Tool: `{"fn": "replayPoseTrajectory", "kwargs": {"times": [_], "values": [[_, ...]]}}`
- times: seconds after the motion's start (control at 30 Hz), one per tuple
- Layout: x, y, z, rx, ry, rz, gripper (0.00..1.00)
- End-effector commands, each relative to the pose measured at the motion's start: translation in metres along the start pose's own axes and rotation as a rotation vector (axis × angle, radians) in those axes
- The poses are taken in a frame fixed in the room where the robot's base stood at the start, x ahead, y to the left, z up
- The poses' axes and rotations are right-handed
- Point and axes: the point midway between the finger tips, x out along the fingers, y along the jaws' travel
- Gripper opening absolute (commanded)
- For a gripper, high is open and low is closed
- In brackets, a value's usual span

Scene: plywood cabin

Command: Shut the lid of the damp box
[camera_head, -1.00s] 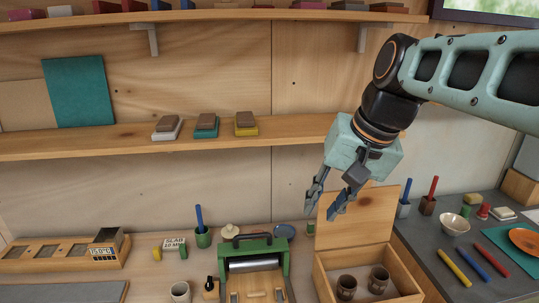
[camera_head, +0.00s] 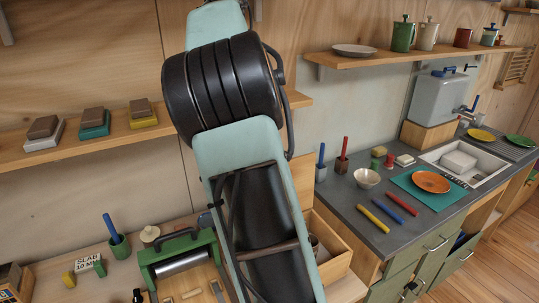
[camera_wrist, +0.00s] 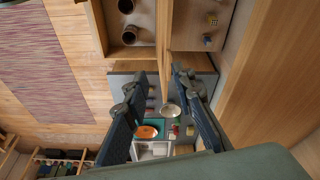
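The damp box (camera_head: 328,246) is a wooden box on the bench, partly hidden behind my arm in the head view. Its lid (camera_head: 302,178) stands upright at the back, mostly covered by my arm. In the wrist view the open box (camera_wrist: 97,22) is at the top, with two dark cups (camera_wrist: 130,34) inside. The lid shows there nearly edge-on as a narrow upright strip (camera_wrist: 164,35). My gripper (camera_wrist: 160,77) is open, its fingertips on either side of the strip's line. I cannot tell whether they touch it. The head view hides the gripper behind my arm.
A green roller press (camera_head: 178,258) stands left of the box. Right of it, a grey counter (camera_head: 350,205) holds a bowl (camera_head: 366,178), coloured sticks and an orange plate (camera_head: 431,182). A wall shelf (camera_head: 90,140) with small blocks is behind my arm.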

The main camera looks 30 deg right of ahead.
Motion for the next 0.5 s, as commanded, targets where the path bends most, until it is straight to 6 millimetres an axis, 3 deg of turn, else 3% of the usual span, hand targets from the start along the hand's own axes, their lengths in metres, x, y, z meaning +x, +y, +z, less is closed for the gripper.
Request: {"fn": "replayPoseTrajectory", "kwargs": {"times": [0.2, 0.5], "values": [[0.028, -0.016, -0.023, 0.191, 0.089, 0.087, 0.24], [0.042, -0.02, -0.031, 0.264, 0.122, 0.111, 0.24]]}}
